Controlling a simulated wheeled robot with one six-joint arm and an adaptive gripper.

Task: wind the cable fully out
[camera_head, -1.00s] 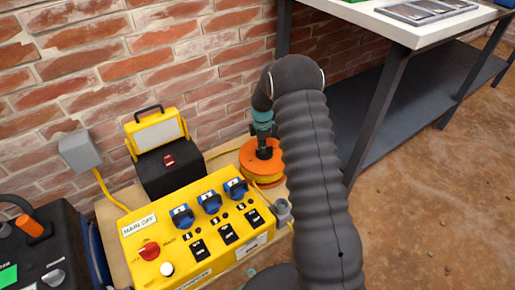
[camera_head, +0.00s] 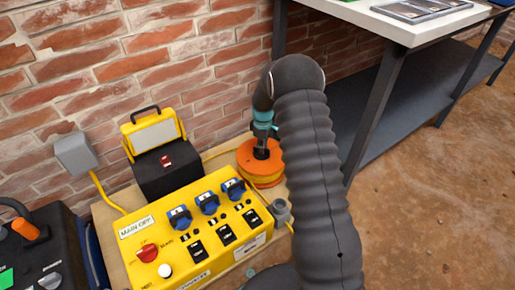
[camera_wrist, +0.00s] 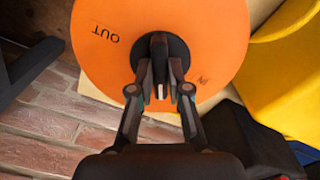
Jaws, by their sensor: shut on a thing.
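An orange cable reel (camera_head: 262,160) with yellow cable (camera_head: 267,182) wound on it sits on the wooden board behind the yellow switch box. In the wrist view the reel's orange top disc (camera_wrist: 112,62) fills the upper middle, with the word OUT at its left. My gripper (camera_wrist: 160,90) reaches down over the disc's centre. Its fingers are shut on the dark knob (camera_wrist: 176,50) at the hub. In the head view my gripper (camera_head: 261,150) points down onto the reel's middle, and my arm covers the reel's right side.
The yellow box (camera_head: 195,235) with blue sockets and a red switch stands close in front of the reel. A black case with a yellow work lamp (camera_head: 153,133) is to the left. A brick wall (camera_head: 110,60) is behind; a bench (camera_head: 395,40) stands right.

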